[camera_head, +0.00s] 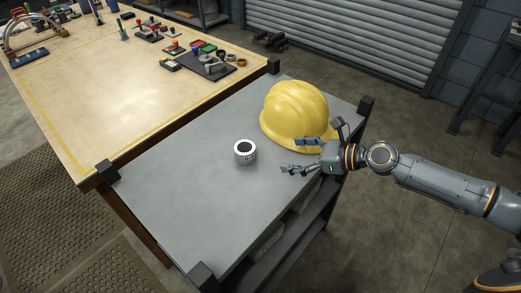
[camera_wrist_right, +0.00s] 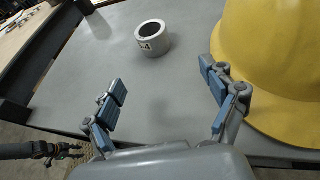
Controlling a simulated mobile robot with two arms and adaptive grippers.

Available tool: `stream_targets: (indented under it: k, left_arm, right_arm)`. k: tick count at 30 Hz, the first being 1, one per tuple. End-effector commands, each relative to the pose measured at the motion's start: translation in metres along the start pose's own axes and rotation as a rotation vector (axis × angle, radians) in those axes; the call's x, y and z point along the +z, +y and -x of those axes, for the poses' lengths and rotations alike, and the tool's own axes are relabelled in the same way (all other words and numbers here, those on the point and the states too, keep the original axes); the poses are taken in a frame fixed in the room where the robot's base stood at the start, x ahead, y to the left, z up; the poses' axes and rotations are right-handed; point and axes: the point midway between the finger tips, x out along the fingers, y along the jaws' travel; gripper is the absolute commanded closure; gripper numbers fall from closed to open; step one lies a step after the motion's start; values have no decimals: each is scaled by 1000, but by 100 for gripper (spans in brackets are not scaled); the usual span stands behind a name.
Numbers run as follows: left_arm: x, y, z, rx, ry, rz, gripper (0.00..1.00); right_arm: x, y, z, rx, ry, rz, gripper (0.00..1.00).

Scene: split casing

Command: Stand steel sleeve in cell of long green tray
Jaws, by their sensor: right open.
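The steel sleeve (camera_head: 245,158), a short pale ring with a dark mark on its side, stands upright on the grey cart top. It also shows in the right wrist view (camera_wrist_right: 152,46), marked with a 4. My right gripper (camera_head: 291,155) is open and empty, to the right of the sleeve and apart from it. In the right wrist view the sleeve is beyond the open fingers (camera_wrist_right: 163,80). My left gripper (camera_wrist_right: 74,151) shows small at the lower left there; its finger state is unclear. I cannot make out a long green tray for certain.
A yellow hard hat (camera_head: 295,112) stands on the grey cart (camera_head: 185,195), close beside my right gripper. Black posts rise at the cart corners. A wooden table (camera_head: 105,90) adjoins at the left; a dark holder (camera_head: 212,69) and small parts lie on its far side. Its middle is clear.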

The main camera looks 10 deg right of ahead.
Motion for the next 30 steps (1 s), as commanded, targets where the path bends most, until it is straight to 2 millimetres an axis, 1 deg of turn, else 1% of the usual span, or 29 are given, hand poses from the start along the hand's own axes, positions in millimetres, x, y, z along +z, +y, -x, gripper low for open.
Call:
stream_targets:
  k: [1, 3, 6, 10, 12, 19, 24, 27, 30]
  left_arm:
    - [2, 4, 5, 5, -4, -1, 60]
    - [3, 7, 10, 8, -7, -2, 60]
    - [3, 6, 15, 8, -8, -3, 60]
    - [3, 4, 19, 6, -8, -3, 60]
    - [2, 2, 20, 3, -7, -3, 60]
    - [-1, -4, 25, -5, -3, 0, 60]
    - [-4, -5, 34, -6, 1, 1, 60]
    - [-4, -5, 33, -5, 1, 1, 60]
    - [-4, -5, 33, -5, 1, 1, 60]
  right_arm:
    - [4, 0, -7, 1, -4, 0, 16]
    - [6, 1, -20, 3, -6, 0, 16]
    - [5, 1, -42, 4, -5, -1, 16]
    - [3, 2, -66, 4, -2, -1, 16]
    - [2, 2, -74, 4, -2, 0, 16]
    - [2, 4, -90, 4, -1, 1, 16]
    - [4, 10, -116, 6, -1, 1, 16]
    - [1, 9, -129, 4, -1, -1, 16]
    - [0, 9, -135, 4, 0, 0, 16]
